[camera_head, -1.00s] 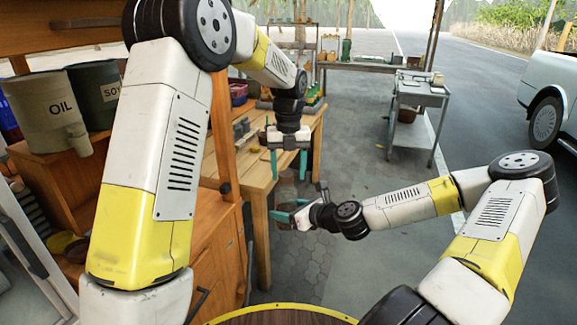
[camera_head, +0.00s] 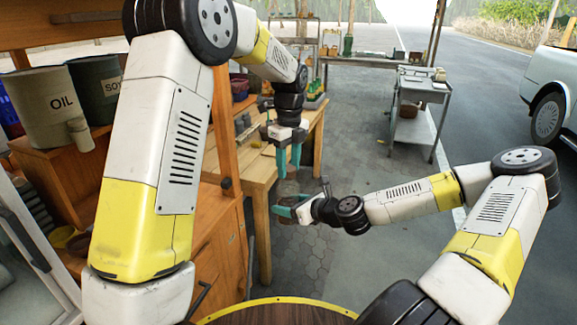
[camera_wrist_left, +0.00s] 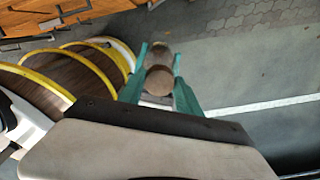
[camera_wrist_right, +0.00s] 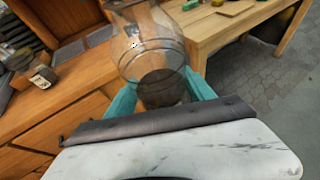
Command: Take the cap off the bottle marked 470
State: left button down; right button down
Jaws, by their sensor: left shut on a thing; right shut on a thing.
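A clear, brownish glass bottle (camera_wrist_right: 148,50) fills the upper middle of the right wrist view, with a dark round part low in it. A small mark on the glass is too blurred to read as 470. My left gripper (camera_head: 291,170) is directly above, fingers pointing down, shut on a round brown cap (camera_wrist_left: 158,80) seen between its teal fingers in the left wrist view. I cannot tell whether the cap is seated on the bottle or apart from it.
A wooden table (camera_head: 256,168) stands just left of both grippers. A cabinet with an OIL container (camera_head: 45,108) is further left. A grey cart (camera_head: 418,95) stands back right. The paved floor (camera_head: 360,165) between is clear.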

pick_arm(q)
jog(key=n, duration=0.7)
jog(key=shift+w+d+r, duration=0.15)
jog(key=shift+d, duration=0.15)
jog(key=n, duration=0.6)
jog(key=shift+a+n, duration=0.15)
jog(key=shift+n, duration=0.25)
jog(key=n, duration=0.6)
jog(key=shift+a+n, duration=0.15)
jog(key=shift+n, duration=0.25)
jog(key=n, duration=0.9)
jog(key=shift+s, duration=0.2)
jog(key=n, duration=0.5)
jog(key=shift+s, duration=0.1)
jog(key=n, duration=1)
jog(key=shift+s+n, duration=0.15)
jog(key=shift+n, duration=0.15)
